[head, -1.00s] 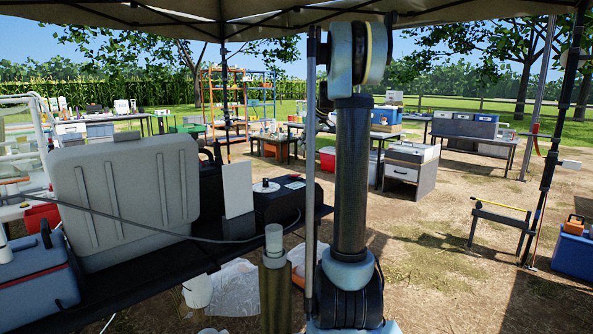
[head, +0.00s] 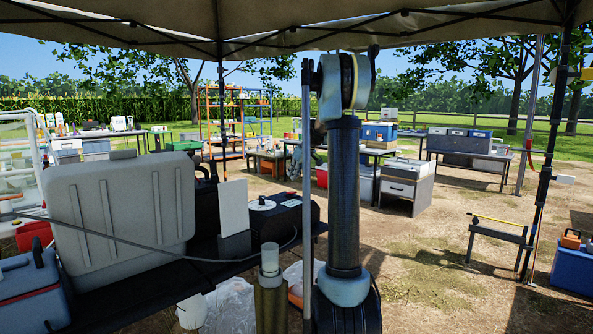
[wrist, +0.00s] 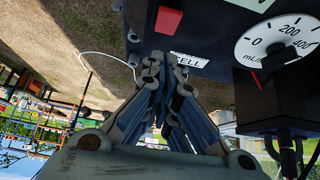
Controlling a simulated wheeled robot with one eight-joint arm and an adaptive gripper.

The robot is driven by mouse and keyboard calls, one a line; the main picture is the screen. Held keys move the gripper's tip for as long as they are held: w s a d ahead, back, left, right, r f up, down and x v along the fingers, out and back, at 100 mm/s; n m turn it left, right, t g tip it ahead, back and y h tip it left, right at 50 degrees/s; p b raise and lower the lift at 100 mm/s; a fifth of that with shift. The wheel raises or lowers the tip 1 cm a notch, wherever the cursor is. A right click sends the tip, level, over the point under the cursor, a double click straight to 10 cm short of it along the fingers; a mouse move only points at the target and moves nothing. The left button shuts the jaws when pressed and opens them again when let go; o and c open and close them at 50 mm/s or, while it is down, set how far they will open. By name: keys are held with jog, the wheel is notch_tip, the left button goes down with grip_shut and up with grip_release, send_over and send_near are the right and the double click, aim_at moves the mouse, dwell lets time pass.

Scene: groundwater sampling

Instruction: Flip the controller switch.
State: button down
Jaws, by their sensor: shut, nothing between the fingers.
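In the wrist view, a dark controller box fills the top, with a red switch (wrist: 168,20) on its face. A white label (wrist: 190,59) ending in "ELL" sits below the switch, partly behind my fingertips. My gripper (wrist: 165,65) is shut and empty, its fingertips just below the switch in the picture; I cannot tell whether they touch the box. In the head view my gripper is not seen; my arm stands in the middle. A black box with a white disc on top (head: 262,204) is on the dark table; I cannot tell whether it is the controller.
A white mL gauge (wrist: 280,42) juts out to the right of the switch, with cables below it. In the head view, a large grey case (head: 120,205) and a blue cooler (head: 30,290) stand at left.

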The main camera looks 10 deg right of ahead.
aim_at(293, 192)
notch_tip(293, 192, down, 4)
jog(key=shift+w+a+r, duration=0.1)
jog(key=shift+w+r, duration=0.05)
jog(key=shift+f, duration=0.8)
